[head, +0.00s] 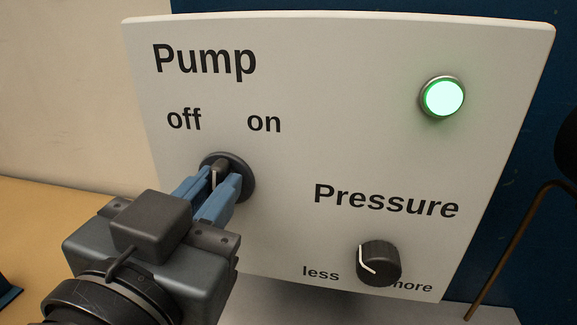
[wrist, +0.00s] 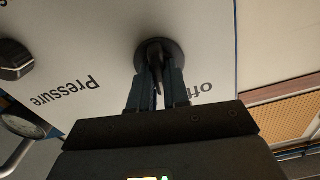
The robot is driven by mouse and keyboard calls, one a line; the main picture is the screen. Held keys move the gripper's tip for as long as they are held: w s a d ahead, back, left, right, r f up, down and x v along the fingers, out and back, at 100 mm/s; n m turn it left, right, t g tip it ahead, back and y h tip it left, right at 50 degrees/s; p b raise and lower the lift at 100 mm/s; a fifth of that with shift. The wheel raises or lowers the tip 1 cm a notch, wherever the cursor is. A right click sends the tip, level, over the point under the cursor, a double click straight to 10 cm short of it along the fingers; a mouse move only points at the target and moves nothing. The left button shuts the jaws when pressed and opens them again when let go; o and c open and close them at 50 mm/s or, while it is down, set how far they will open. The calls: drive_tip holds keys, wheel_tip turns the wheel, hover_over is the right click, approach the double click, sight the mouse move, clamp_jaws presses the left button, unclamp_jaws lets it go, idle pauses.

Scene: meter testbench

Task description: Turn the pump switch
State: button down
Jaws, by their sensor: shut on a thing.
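The pump switch (head: 222,164) is a dark round knob with a raised handle and a pale line, below the "off" and "on" labels on a white panel (head: 330,130). My gripper (head: 214,184) has its blue fingers on both sides of the handle and is shut on it. In the wrist view, the fingers of my gripper (wrist: 156,84) straddle the dark handle of the switch (wrist: 157,52). The fingers hide part of the handle, so I cannot tell exactly which label it points to. A round lamp (head: 443,97) at the panel's upper right glows green.
A black pressure knob (head: 379,263) with a white mark sits at the panel's lower right, between "less" and "more". A thin brown curved pipe (head: 510,245) stands to the right of the panel. A tan surface (head: 50,225) lies at the left.

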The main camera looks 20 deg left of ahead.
drive_tip(key=n+p, duration=0.2)
drive_tip(key=n, duration=0.2)
drive_tip(key=shift+r+n, duration=0.1)
drive_tip(key=shift+n, duration=0.2)
drive_tip(key=shift+a+n+p, duration=0.15)
drive_tip(key=shift+n+p, duration=1.1)
drive_tip(key=shift+n, duration=0.65)
drive_tip(key=c, duration=1.1)
unclamp_jaws()
drive_tip(key=b+v, duration=0.1)
drive_tip(key=v, duration=0.7)
